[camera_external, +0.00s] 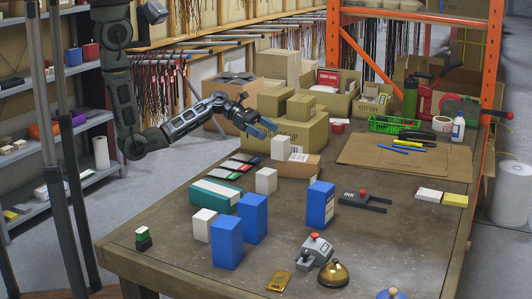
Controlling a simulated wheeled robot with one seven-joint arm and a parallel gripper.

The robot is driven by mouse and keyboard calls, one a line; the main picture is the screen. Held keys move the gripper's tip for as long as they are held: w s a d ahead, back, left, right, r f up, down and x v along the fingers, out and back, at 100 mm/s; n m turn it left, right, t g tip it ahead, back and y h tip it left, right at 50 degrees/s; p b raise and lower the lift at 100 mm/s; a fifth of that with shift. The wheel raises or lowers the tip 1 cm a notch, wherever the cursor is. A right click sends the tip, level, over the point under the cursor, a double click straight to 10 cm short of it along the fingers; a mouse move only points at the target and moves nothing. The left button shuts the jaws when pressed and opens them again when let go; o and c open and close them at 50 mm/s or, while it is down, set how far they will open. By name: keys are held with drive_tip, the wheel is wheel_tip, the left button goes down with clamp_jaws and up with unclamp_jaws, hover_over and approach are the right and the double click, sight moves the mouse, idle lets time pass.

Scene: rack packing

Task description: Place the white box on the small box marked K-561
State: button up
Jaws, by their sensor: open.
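Three small white boxes are on the table: one (266,180) in the middle, one (203,226) at the left by the blue boxes, and one (280,149) farther back. The back one stands upright at the left end of a low brown cardboard box (306,168), seemingly on its top. The mark K-561 is not readable on any box here. My gripper (264,127) is open, with blue fingertips, just above and left of the back white box, apparently apart from it. Nothing shows between its fingers.
Blue boxes (227,243) and a teal-and-white box (216,195) stand toward the front left. A large carton (307,135) with smaller ones on top is behind my gripper. The table's right front is mostly clear.

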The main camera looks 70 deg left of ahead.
drive_tip(key=v, duration=0.6)
